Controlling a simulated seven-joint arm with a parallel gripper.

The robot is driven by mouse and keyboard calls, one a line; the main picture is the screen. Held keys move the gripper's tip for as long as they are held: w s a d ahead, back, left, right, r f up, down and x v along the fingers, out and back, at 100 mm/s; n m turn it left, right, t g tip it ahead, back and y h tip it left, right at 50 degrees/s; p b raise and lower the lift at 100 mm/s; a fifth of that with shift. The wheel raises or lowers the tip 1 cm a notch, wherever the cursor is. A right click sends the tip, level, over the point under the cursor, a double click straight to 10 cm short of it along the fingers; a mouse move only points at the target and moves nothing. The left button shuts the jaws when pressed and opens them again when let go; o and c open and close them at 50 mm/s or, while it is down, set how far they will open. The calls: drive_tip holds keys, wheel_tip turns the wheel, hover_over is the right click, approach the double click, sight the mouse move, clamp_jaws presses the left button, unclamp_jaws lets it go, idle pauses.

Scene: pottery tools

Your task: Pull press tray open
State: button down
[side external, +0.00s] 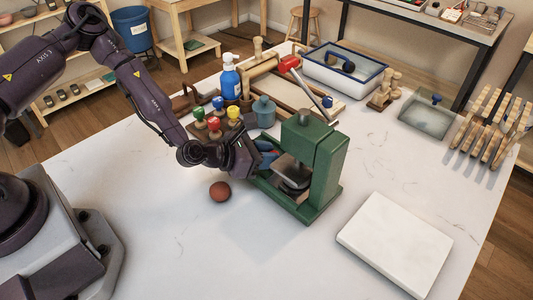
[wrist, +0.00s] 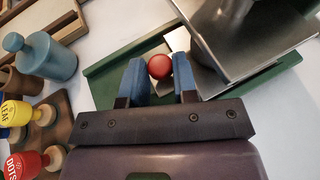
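The green press (side external: 325,160) stands on the white table, right of my gripper in the side view. Its green base (wrist: 105,85) and grey metal parts (wrist: 250,35) show in the wrist view. A round red knob (wrist: 159,67) sits at the near end of a metal tray (wrist: 180,40), which runs in under the press's upper parts. My gripper (wrist: 160,72) reaches in over the base from the left, its blue fingers on either side of the knob.
A white slab (side external: 395,243) lies to the right. The table left of the ball is clear.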

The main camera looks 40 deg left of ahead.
drive_tip(key=a, duration=0.9)
drive_tip(key=shift+a, duration=0.4)
drive_tip(key=c, duration=1.2)
unclamp_jaws()
drive_tip(key=v, duration=1.3)
